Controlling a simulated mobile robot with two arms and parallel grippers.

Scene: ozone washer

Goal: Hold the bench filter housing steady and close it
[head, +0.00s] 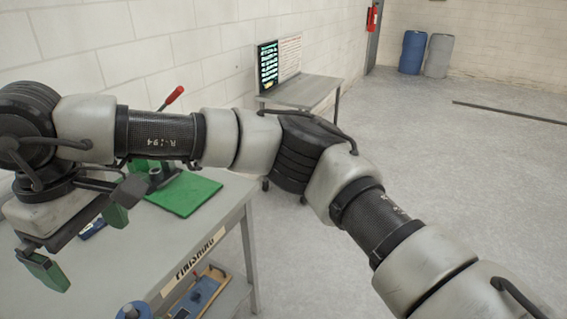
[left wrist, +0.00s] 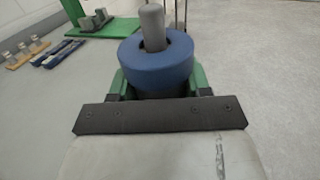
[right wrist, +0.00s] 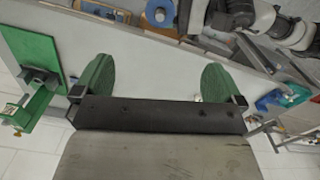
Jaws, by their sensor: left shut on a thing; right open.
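The filter housing shows in the left wrist view as a dark body with a thick blue ring (left wrist: 157,64) around its top and a grey post rising through the ring. My left gripper (left wrist: 160,84) is shut on the dark body just below the ring, one green finger on each side. In the head view, only the housing's blue top (head: 133,310) shows at the bottom edge. It also appears at the top of the right wrist view (right wrist: 159,13). My right gripper (head: 80,243) is open and empty above the workbench, apart from the housing. The fingers are wide apart in the right wrist view (right wrist: 158,78).
The grey workbench (head: 222,215) carries a green plate (head: 185,194) with a red-handled lever device behind my right arm. A wooden tray (head: 200,290) with blue parts sits below the bench's front edge. A screen (head: 268,66) stands on a far table.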

